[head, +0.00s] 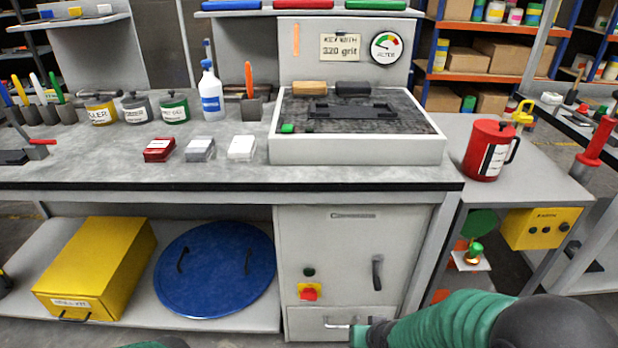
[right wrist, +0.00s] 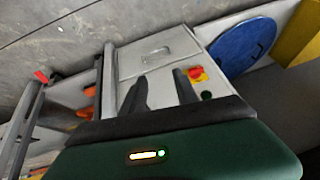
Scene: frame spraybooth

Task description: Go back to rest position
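My right arm comes in at the lower right of the head view, in a green ribbed sleeve. My right gripper (head: 338,326) is low in front of the grey cabinet (head: 335,240), near its lower drawer. In the right wrist view its two dark fingers (right wrist: 160,88) stand apart with nothing between them. The cabinet front shows beyond them; I cannot tell whether they touch it. Only a sliver of green shows at the bottom edge left of centre, perhaps my left arm; my left gripper is out of view.
The workbench (head: 230,177) holds bottles, cans and a sanding tray (head: 350,150). Below are a yellow box (head: 95,265) and a blue lid (head: 215,270). A red canister (head: 488,150) stands on the right side table. The cabinet has a handle (head: 377,272) and a red-yellow switch (head: 308,292).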

